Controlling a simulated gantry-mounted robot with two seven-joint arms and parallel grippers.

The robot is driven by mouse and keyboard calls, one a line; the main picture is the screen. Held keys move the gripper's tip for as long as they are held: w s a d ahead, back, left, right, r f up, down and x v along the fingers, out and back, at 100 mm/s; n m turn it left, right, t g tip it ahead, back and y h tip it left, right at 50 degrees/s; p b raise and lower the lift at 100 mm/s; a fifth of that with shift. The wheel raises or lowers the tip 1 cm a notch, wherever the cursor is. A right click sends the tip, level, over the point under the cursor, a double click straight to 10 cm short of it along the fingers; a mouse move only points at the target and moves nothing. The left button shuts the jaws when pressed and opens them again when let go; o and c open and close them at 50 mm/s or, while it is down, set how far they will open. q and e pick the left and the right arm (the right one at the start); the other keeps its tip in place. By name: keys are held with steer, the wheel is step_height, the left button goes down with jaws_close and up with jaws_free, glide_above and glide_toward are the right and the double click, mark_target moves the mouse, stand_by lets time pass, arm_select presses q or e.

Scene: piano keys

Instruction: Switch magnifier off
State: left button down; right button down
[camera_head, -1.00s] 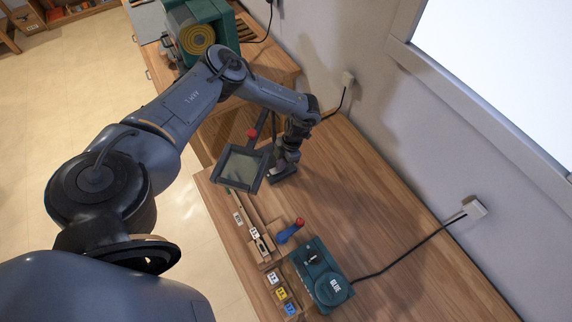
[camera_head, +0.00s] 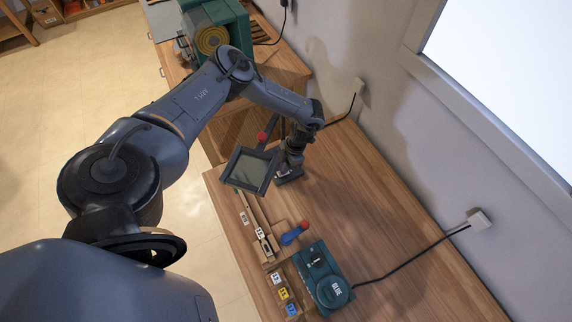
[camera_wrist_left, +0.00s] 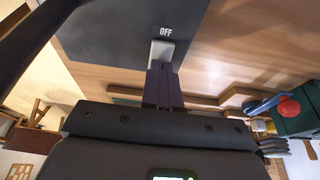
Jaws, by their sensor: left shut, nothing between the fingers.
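The magnifier has a square dark-framed lens (camera_head: 250,169) on a black arm with a red knob (camera_head: 262,136), standing on the wooden desk in the head view. Its dark base (camera_head: 289,179) is partly hidden by my left gripper (camera_head: 288,170), which points down at it. In the left wrist view the dark base (camera_wrist_left: 110,35) carries a white "OFF" label and a pale switch (camera_wrist_left: 162,50). The shut, empty fingers of my left gripper (camera_wrist_left: 162,72) are at the switch's near edge; I cannot tell whether they touch. My right gripper is not in view.
A green glue device (camera_head: 324,280) with a black cable stands on the desk (camera_head: 390,260). A blue-handled tool with a red end (camera_head: 295,233) and a wooden holder (camera_head: 257,225) are nearby. A green machine (camera_head: 218,28) stands at the back. The desk's right side is clear.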

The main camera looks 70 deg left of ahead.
arm_select(q)
steer(key=shift+r, duration=0.1)
steer(key=shift+w+r+p, duration=0.1)
steer(key=shift+r+p, duration=0.45)
steer(key=shift+p, duration=0.1)
steer(key=p+v, duration=0.3)
steer(key=shift+s+r, duration=0.25)
steer(key=shift+r, duration=0.2)
steer(key=w+r, duration=1)
steer(key=r, duration=0.6)
steer(key=shift+w+a, duration=0.35)
steer(key=shift+a, duration=0.05)
